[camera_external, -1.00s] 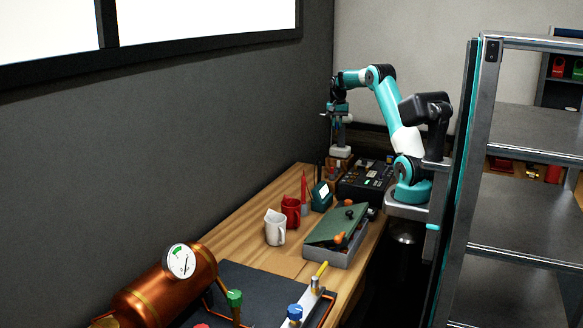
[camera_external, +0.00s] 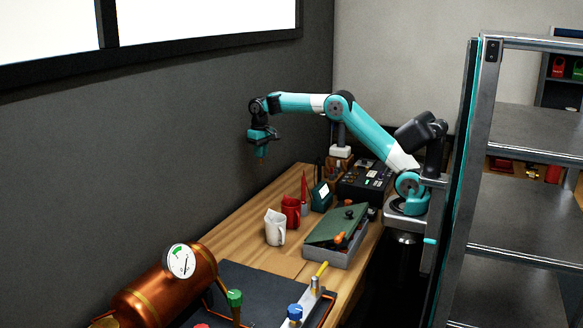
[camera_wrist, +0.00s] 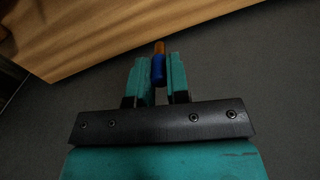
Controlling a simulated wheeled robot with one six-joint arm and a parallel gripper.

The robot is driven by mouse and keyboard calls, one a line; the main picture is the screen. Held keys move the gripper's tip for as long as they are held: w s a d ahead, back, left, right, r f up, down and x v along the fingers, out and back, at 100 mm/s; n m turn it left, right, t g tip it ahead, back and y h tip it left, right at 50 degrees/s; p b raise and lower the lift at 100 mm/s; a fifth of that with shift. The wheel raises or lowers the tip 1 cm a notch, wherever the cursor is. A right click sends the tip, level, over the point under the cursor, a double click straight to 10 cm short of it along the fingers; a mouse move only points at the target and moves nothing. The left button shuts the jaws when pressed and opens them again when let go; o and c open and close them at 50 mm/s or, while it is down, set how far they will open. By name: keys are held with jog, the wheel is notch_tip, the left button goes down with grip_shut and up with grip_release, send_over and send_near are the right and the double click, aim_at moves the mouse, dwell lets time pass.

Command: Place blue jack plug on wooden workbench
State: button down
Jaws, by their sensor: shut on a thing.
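My gripper (camera_wrist: 159,72) is shut on the blue jack plug (camera_wrist: 158,70), whose body sits between the two teal fingers with an orange-brown tip pointing away from me. In the external view my gripper (camera_external: 261,152) points down, high above the left edge of the wooden workbench (camera_external: 250,226) near the dark wall. The plug is too small there to make out clearly. The bench's wood surface also shows in the wrist view (camera_wrist: 110,40), below and apart from the plug.
On the bench stand a white mug (camera_external: 275,228), a red mug (camera_external: 291,211), a green-lidded toolbox (camera_external: 335,228), a black device (camera_external: 364,181) and a copper boiler (camera_external: 165,290) with a gauge. Bare wood shows left of the mugs. A metal shelf (camera_external: 520,205) stands at right.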

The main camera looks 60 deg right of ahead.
jog(key=s+a+f+n+b, duration=0.2)
jog(key=a+n, duration=0.4)
jog(key=a, duration=1.3)
jog(key=p, duration=0.3)
send_over(241, 239)
notch_tip(241, 239, down, 15)
jog(key=shift+w+d+f+p, duration=0.1)
jog(key=shift+d+f+p, duration=0.1)
jog(key=shift+f, duration=1.1)
jog(key=shift+d+f+p, duration=0.1)
jog(key=shift+f+p, duration=0.1)
jog(key=shift+f, duration=1.1)
jog(key=shift+f, duration=0.1)
jog(key=shift+f, duration=0.15)
jog(key=c, duration=1.1)
grip_release()
jog(key=shift+r, duration=0.2)
